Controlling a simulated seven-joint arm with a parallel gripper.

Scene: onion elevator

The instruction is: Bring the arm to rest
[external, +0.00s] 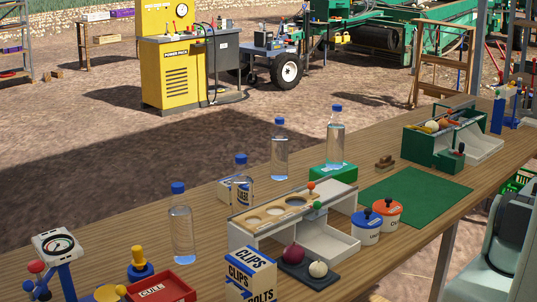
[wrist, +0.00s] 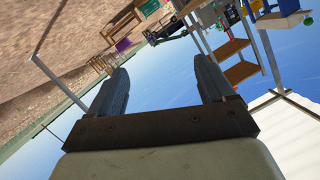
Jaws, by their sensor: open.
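My gripper (wrist: 160,65) shows in the wrist view, its two grey fingers wide apart with nothing between them. It faces out over the yard and sky, in a tilted view, and touches nothing that I can see. In the external view, part of my pale arm (external: 497,262) shows at the lower right edge; the gripper itself is not seen there. The wooden workbench (external: 395,262) runs across the external view, with the white sorting box (external: 335,245), a red onion (external: 292,254) and a white onion (external: 318,268) on a dark tray at its front.
Several water bottles (external: 279,150) stand along the bench's far side. Blue and red lidded pots (external: 367,228) stand beside a bare green mat (external: 415,190). A green toolbox (external: 428,146) is behind it. A clips carton (external: 250,275) and red tray (external: 162,290) are at the front.

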